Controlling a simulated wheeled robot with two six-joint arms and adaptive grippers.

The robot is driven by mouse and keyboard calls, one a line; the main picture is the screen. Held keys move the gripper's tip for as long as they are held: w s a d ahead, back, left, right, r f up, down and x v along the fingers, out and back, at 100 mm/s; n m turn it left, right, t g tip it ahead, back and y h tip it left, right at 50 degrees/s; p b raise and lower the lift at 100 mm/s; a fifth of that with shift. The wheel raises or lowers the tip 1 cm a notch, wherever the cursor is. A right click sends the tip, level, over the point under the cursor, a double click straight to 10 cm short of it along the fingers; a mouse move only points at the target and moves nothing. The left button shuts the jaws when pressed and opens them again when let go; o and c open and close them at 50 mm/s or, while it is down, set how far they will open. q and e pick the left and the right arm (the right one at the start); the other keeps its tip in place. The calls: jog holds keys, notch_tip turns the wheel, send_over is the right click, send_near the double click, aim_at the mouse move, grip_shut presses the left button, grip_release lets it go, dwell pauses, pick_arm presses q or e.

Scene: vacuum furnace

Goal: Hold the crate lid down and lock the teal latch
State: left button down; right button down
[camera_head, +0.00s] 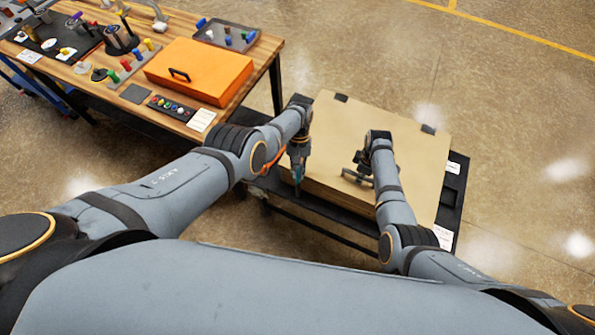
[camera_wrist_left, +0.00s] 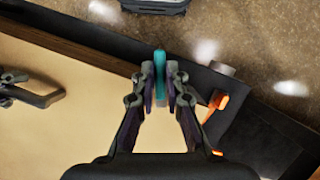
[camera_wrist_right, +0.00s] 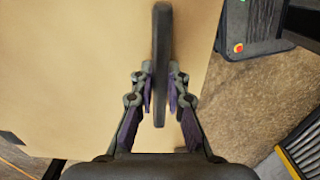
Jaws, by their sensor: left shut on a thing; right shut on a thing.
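The crate lid (camera_head: 410,150) is a flat tan panel and looks closed on the crate (camera_head: 340,193). My left gripper (camera_head: 298,177) points down at the crate's near left edge. In the left wrist view its fingers (camera_wrist_left: 161,88) are shut on the upright teal latch (camera_wrist_left: 160,62), just outside the lid edge. My right gripper (camera_head: 358,172) is over the lid. In the right wrist view its fingers (camera_wrist_right: 160,85) are shut on a dark bar-shaped handle (camera_wrist_right: 161,40) on the lid. The latch's lower end is hidden by the fingers.
An orange part (camera_wrist_left: 215,106) sits beside the latch. The crate rests on a dark cart (camera_head: 452,190). A wooden workbench (camera_head: 262,50) with an orange case (camera_head: 200,70) and small parts stands to the left. Open floor (camera_head: 510,110) lies to the right.

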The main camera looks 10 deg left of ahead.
pick_arm(q)
jog(key=c, duration=1.4)
grip_release()
jog(key=shift+s+a+f, duration=0.2)
jog(key=shift+s+a, duration=0.1)
jog(key=shift+s, duration=0.1)
jog(key=shift+w, duration=0.1)
jog(key=shift+w+d+r, duration=0.1)
jog(key=shift+d, duration=0.05)
